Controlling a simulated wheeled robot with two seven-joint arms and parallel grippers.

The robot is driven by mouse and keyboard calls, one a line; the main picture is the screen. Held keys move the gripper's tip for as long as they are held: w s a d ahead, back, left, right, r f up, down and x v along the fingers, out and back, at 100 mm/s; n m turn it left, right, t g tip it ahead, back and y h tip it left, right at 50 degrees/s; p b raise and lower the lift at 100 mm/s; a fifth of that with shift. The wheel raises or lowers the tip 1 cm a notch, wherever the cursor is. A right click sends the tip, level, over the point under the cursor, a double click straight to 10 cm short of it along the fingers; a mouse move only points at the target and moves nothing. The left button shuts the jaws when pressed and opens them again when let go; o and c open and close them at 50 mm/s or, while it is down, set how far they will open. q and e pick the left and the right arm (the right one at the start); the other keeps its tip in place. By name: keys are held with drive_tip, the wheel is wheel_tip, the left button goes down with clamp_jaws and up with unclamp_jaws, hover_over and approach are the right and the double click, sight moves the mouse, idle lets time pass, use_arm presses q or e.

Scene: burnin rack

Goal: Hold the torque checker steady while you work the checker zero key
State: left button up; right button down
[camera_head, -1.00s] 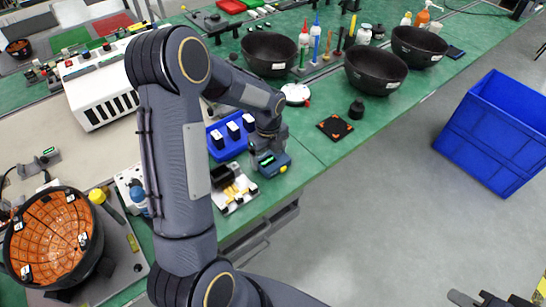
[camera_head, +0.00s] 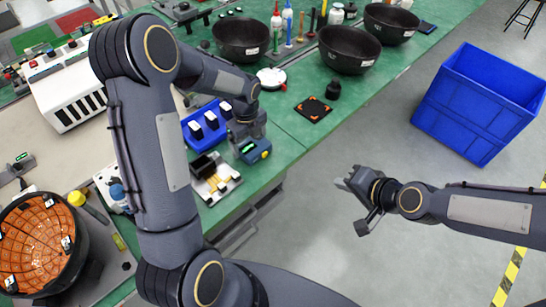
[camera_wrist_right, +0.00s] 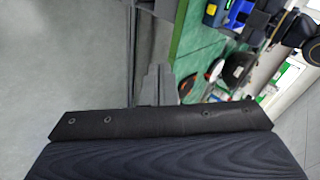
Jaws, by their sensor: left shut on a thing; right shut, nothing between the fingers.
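The torque checker (camera_head: 253,150) is a small blue-grey device with a lit green display and a yellow round part on its right end. It is at the front edge of the green bench in the head view. My left gripper (camera_head: 243,132) comes down on it from behind and is shut on it; the fingers are mostly hidden. The zero key is too small to make out. My right gripper (camera_head: 342,184) is shut and empty, out over the floor to the right of the checker and well apart from it. It also shows in the right wrist view (camera_wrist_right: 156,84).
A blue rack with white-topped blocks (camera_head: 204,124) and a white tray with yellow parts (camera_head: 215,179) stand close to the checker. Black bowls (camera_head: 349,49) stand further back. A blue crate (camera_head: 478,105) is on the floor at right. The floor between is free.

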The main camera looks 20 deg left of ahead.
drive_tip(key=a+f+m+y, duration=0.2)
drive_tip(key=a, duration=0.7)
drive_tip(key=shift+s+y, duration=0.15)
drive_tip(key=shift+y, duration=0.25)
approach(265, 155)
drive_tip(key=f, duration=0.2)
drive_tip(key=a+f, duration=0.1)
drive_tip(key=shift+w+a+f, duration=0.1)
drive_tip(key=shift+w+f, duration=0.15)
drive_tip(key=shift+w, duration=0.15)
drive_tip(key=shift+w+a, duration=0.25)
drive_tip(key=shift+a, duration=0.35)
drive_tip(key=shift+w+a, duration=0.25)
drive_tip(key=shift+a, duration=0.35)
drive_tip(key=shift+w+a, duration=0.35)
drive_tip(key=shift+a, duration=0.35)
